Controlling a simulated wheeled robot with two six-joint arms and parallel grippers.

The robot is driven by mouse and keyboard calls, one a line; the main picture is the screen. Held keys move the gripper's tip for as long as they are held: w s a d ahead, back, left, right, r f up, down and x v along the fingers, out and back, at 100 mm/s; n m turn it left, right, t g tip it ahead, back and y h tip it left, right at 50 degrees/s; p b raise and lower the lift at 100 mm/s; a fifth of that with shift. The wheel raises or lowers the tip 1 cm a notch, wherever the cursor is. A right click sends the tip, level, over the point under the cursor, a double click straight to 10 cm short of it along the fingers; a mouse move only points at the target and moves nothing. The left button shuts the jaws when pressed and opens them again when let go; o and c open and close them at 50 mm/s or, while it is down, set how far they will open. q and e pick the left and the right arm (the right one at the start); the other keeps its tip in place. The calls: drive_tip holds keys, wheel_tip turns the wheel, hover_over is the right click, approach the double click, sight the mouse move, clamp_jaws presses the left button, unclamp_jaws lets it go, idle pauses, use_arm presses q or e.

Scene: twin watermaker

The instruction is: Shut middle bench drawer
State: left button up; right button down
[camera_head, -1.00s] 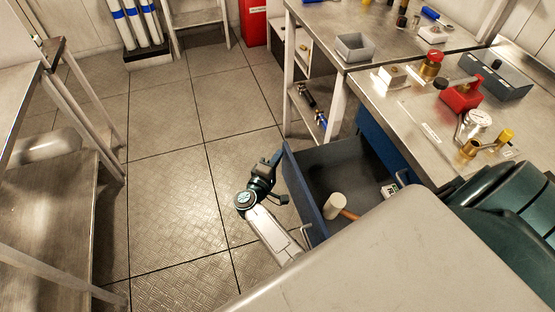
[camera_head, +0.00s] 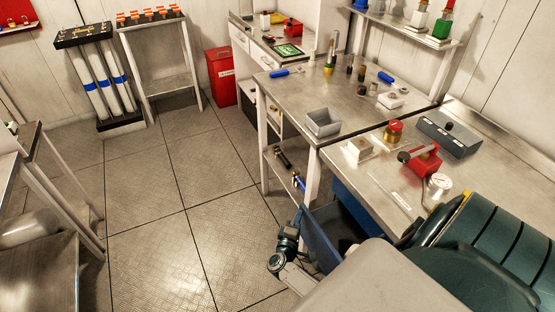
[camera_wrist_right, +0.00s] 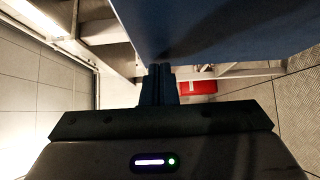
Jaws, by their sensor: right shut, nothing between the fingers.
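The blue middle bench drawer (camera_head: 322,240) stands partly open at the bench in the head view, its front panel facing left. Its near part and most of its inside are hidden by the pale surface in the foreground. My right gripper (camera_head: 297,217) is at the far end of the drawer front, on its outer side. In the right wrist view the gripper's fingers (camera_wrist_right: 160,84) are shut and empty, close beneath the blue drawer panel (camera_wrist_right: 215,28); I cannot tell whether they touch. My left gripper is not in view.
The steel bench (camera_head: 390,185) carries a red device (camera_head: 425,162), a grey box (camera_head: 449,135) and a white block (camera_head: 358,150). A grey tray (camera_head: 323,123) sits on the adjoining table. A red bin (camera_head: 222,78) stands behind. The floor (camera_head: 150,200) left of the drawer is clear.

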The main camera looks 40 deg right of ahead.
drive_tip(key=s+d+p, duration=0.3)
drive_tip(key=d, duration=1)
drive_tip(key=shift+s+d+r, duration=0.15)
drive_tip(key=shift+s+d, duration=0.05)
drive_tip(key=shift+d, duration=0.2)
drive_tip(key=shift+r, duration=0.1)
